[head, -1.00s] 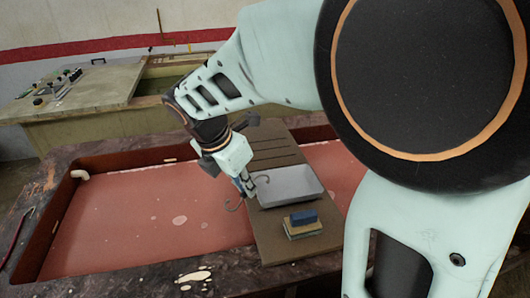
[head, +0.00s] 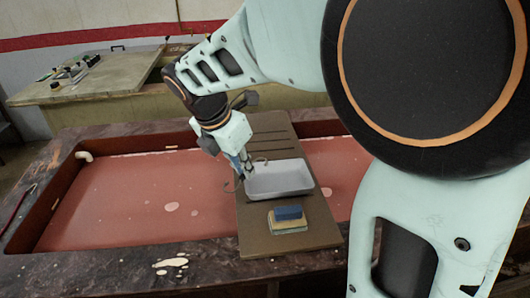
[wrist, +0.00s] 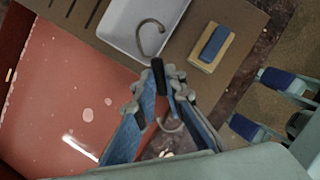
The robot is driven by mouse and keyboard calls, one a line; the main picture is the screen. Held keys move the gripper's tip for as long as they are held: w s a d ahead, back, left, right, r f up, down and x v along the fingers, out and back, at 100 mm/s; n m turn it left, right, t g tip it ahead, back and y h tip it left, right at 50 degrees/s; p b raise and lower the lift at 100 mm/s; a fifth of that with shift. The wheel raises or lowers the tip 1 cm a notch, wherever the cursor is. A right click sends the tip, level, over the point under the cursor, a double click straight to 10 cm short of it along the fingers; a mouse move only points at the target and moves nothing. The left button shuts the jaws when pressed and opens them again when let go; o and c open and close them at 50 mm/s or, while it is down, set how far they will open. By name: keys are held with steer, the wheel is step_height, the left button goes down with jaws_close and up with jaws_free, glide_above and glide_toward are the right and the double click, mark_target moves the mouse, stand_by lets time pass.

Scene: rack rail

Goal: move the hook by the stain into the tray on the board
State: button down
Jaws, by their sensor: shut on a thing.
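My gripper (head: 244,168) is shut on a thin grey S-shaped hook (wrist: 152,38), gripping it near its middle. In the wrist view one curved end of the hook overlaps the tray, and the other end shows behind the fingers (wrist: 160,80). In the head view the hook (head: 232,187) is held at the left edge of the tray. The pale grey tray (head: 282,189) sits on the brown board (head: 268,236); it also shows in the wrist view (wrist: 112,32). The hook looks raised, but its exact height is unclear. A pale stain (head: 172,262) marks the dark front rim.
A blue and tan sponge block (head: 289,226) lies on the board just in front of the tray. The board spans a red-floored basin (head: 110,205) with pale spots. A bench with controls (head: 90,80) stands behind. The basin left of the board is clear.

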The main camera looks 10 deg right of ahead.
steer(key=w+d+f, duration=0.1)
steer(key=w, duration=0.1)
steer(key=w+d+f, duration=0.1)
steer(key=d, duration=0.1)
steer(key=w+d+f, duration=0.1)
steer(key=w+d, duration=0.1)
steer(key=shift+w+d+f+p, duration=0.25)
steer(key=shift+w+p, duration=0.1)
glide_toward(278, 183)
steer(key=shift+w+d+f, duration=0.4)
steer(key=shift+w+f, duration=0.05)
steer(key=shift+f, duration=0.1)
steer(key=shift+w+d+f, duration=0.2)
steer(key=shift+f, duration=0.1)
steer(key=shift+s+a+x, duration=0.15)
steer(key=shift+x, duration=0.8)
steer(key=shift+s+a+x, duration=0.1)
steer(key=shift+x, duration=0.85)
steer(key=shift+f, duration=0.2)
steer(key=shift+f, duration=0.15)
steer(key=c, duration=2)
jaws_free()
